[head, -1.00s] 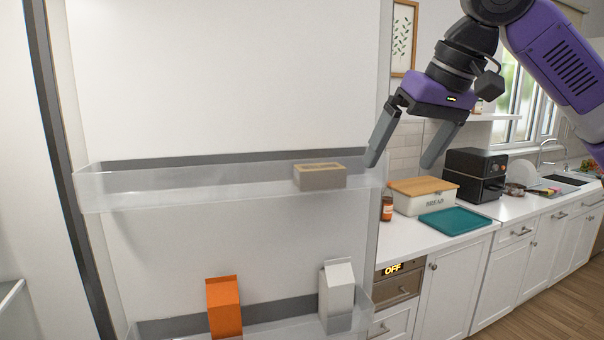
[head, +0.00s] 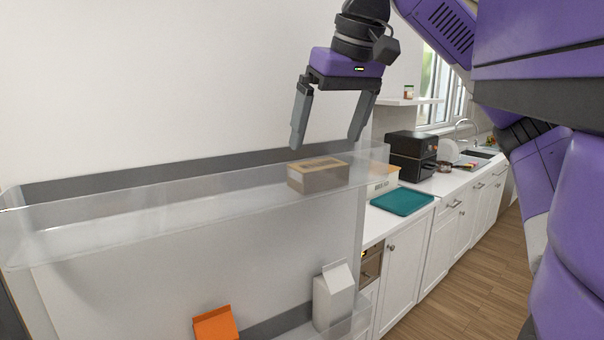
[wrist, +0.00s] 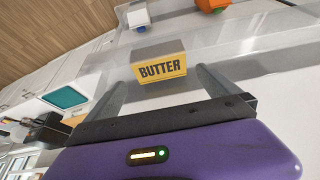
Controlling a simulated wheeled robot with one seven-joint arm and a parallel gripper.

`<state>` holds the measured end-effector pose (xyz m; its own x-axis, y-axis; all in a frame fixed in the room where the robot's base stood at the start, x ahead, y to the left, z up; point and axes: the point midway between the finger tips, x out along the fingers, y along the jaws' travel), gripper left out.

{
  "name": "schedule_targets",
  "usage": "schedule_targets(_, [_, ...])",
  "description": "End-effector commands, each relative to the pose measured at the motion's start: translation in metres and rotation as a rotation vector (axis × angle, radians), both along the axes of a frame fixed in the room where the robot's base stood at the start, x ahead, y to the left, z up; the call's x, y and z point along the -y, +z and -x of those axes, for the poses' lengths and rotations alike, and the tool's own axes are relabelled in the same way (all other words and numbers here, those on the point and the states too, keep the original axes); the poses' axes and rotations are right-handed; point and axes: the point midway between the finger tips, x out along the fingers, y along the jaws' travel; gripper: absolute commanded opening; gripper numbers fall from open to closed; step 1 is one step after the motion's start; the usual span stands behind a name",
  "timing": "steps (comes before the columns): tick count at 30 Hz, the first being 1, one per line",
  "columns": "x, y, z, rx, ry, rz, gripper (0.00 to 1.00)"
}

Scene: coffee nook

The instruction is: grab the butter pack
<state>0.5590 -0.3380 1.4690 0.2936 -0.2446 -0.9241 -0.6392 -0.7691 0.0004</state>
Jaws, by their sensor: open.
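The butter pack (head: 318,176) is a small box with a yellow top, lying in the clear upper door shelf (head: 150,208), near its right end. In the wrist view the butter pack (wrist: 160,68) shows its yellow face with "BUTTER" on it, ahead of and between the two fingers. My gripper (head: 328,145) is open and empty, fingers pointing down, just above the butter pack in the head view. Its fingers also show in the wrist view (wrist: 162,88). I see no contact with the pack.
A clear front wall of the upper shelf stands before the pack. A lower shelf holds an orange carton (head: 215,325) and a white carton (head: 333,296). To the right is a counter with a teal board (head: 403,201) and a black appliance (head: 412,155).

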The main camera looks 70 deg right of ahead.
Motion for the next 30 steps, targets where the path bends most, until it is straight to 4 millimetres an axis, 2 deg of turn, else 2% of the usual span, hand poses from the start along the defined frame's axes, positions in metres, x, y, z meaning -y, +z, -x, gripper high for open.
schedule_targets(11, [0.01, -0.031, -0.01, -0.003, 0.0, -0.001, 1.0])
schedule_targets(18, [0.018, -0.063, -0.02, -0.003, -0.001, -0.002, 1.0])
schedule_targets(22, [0.02, -0.07, -0.022, -0.001, -0.001, -0.002, 1.0])
schedule_targets(28, [0.02, -0.071, -0.023, -0.001, 0.0, -0.001, 1.0])
schedule_targets(30, [0.02, -0.071, -0.023, -0.001, 0.0, -0.001, 0.88])
